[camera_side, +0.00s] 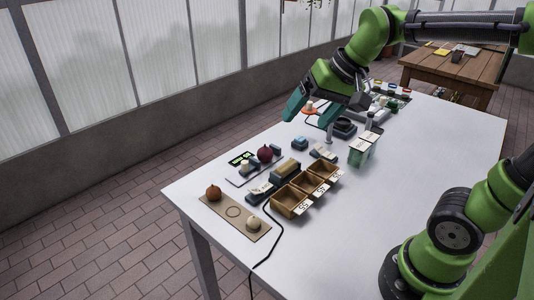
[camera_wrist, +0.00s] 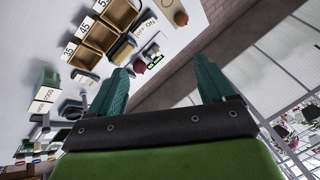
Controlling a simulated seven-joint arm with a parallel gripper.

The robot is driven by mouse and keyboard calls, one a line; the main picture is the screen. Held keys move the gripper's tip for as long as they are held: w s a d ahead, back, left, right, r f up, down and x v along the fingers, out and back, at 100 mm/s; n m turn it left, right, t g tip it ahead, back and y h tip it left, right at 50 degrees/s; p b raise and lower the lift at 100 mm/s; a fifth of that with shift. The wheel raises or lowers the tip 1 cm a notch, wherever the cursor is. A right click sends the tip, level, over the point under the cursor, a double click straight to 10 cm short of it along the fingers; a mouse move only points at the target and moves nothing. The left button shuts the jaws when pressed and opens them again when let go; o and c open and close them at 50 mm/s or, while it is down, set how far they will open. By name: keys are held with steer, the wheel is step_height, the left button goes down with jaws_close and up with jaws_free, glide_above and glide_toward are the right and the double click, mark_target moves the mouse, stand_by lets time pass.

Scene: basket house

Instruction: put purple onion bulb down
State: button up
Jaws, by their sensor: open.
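The purple onion bulb (camera_side: 265,154) sits on or against a flat scale-like device with a lit green display (camera_side: 241,158), near the left side of the white table. My gripper (camera_side: 311,116) is open and empty, raised above the table, behind and to the right of the onion in the side view. Its two teal fingers are spread apart in the wrist view (camera_wrist: 163,80). A tan board (camera_side: 222,224) holds a brown bulb (camera_side: 213,192) and a pale bulb (camera_side: 253,222), with an empty drawn circle between them.
Three wooden boxes with number cards (camera_side: 285,205) stand right of the board. A black cable (camera_side: 268,246) runs over the front edge. Small containers and other items stand toward the far end. The table's right side (camera_side: 420,150) is largely clear.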

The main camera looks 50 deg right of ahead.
steer(key=s+a+f+n+t, duration=0.1)
steer(key=s+a+f+n, duration=0.1)
steer(key=s, duration=0.5)
steer(key=shift+s+f, duration=0.15)
steer(key=shift+f, duration=0.6)
